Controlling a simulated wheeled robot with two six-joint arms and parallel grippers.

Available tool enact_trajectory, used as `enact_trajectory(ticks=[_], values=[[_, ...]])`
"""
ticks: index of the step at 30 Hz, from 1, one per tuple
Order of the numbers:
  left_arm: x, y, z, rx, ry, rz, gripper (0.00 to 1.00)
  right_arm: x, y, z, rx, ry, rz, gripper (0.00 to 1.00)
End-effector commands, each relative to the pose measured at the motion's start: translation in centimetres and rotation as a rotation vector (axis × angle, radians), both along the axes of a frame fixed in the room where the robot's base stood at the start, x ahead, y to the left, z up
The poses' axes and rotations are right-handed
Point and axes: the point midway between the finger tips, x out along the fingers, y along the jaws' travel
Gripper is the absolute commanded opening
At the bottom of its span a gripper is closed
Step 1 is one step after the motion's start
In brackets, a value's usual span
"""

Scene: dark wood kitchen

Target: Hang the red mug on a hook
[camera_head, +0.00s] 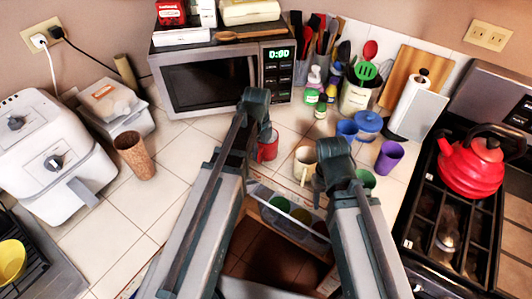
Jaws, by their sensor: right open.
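The red mug (268,146) is on or just above the tiled counter in front of the microwave, partly hidden by my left arm. My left gripper (251,143) is right beside the mug's left side; its fingers are hidden behind dark arm parts, so I cannot tell whether it grips the mug. My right gripper (320,178) is open, near the cream mug (304,161); its fingertips are mostly hidden by its arm. I cannot make out any hook in this view.
Blue cups (347,130), a purple cup (389,157) and a green cup (365,178) stand to the right. An open drawer (272,250) with coloured dishes lies below the counter edge. The microwave (215,80) is behind; a red kettle (470,165) sits on the stove.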

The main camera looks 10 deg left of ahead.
Motion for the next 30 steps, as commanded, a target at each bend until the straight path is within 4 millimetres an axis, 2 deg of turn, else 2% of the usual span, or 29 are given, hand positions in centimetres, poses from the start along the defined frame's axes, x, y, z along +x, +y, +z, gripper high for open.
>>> enact_trajectory(ticks=[7, 12, 14, 30], values=[[0.00, 0.00, -0.03, 0.000, 0.000, 0.000, 0.38, 0.00, 0.00, -0.03, 0.000, 0.000, 0.000, 0.50], [0.00, -0.01, -0.03, 0.000, 0.000, 0.000, 0.07, 0.00, 0.00, -0.03, 0.000, 0.000, 0.000, 0.50], [0.00, -0.01, -0.03, 0.000, 0.000, 0.000, 0.00, 0.00, 0.00, -0.03, 0.000, 0.000, 0.000, 0.50], [-0.02, -0.01, -0.04, 0.000, 0.000, -0.001, 0.00, 0.00, 0.00, -0.04, 0.000, 0.000, 0.000, 0.50]])
